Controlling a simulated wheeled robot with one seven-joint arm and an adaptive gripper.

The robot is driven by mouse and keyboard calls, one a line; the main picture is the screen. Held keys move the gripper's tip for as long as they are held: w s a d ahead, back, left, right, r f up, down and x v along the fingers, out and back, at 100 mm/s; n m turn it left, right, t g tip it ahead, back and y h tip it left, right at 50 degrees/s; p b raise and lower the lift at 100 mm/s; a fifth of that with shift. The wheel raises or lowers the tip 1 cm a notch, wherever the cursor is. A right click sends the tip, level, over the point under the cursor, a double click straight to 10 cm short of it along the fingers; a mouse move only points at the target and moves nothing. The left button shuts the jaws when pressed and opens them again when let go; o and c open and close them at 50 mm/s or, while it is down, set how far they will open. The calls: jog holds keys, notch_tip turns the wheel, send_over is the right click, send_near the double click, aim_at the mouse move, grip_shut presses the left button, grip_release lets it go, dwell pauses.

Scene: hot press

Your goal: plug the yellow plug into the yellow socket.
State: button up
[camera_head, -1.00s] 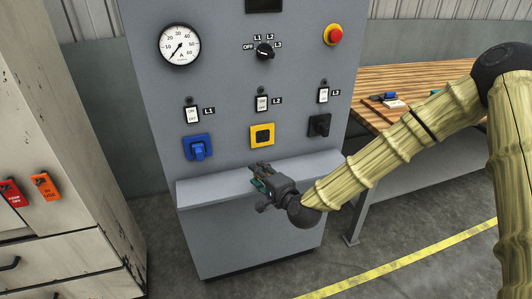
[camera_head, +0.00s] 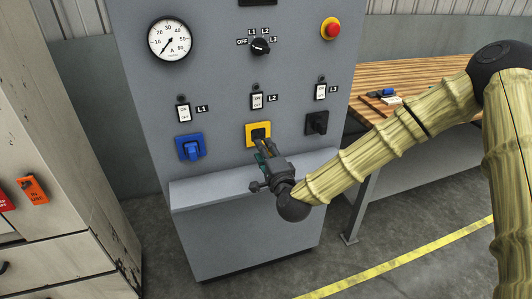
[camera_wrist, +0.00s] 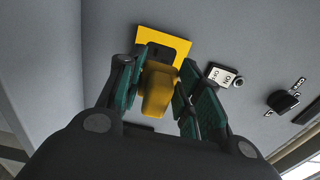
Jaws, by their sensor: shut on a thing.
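The yellow socket (camera_head: 257,129) is a square plate on the front of the grey cabinet, between the blue and black sockets. It also shows in the wrist view (camera_wrist: 178,42), with a dark opening at its middle. The yellow plug (camera_wrist: 157,92) is between the green-padded fingers of my gripper (camera_wrist: 158,88), which is shut on it. The plug's far end is right at the dark opening; I cannot tell how deep it sits. In the head view my gripper (camera_head: 264,153) points up at the socket and hides most of the plug.
A blue socket with a blue plug (camera_head: 191,148) is at left and a black one (camera_head: 317,123) at right. The L2 switch (camera_head: 257,100) is just above the yellow socket. A grey ledge (camera_head: 210,192) juts out below. A wooden workbench (camera_head: 390,78) stands at right.

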aim_at(255, 135)
jog(key=shift+x, duration=2.6)
jog(key=shift+d, duration=0.1)
jog(key=shift+b, duration=0.5)
dwell(0.4)
jog(key=shift+w+a, duration=0.3)
jog(key=shift+w, duration=0.2)
dwell(0.6)
jog(key=o, duration=1)
jog(key=v, duration=1.2)
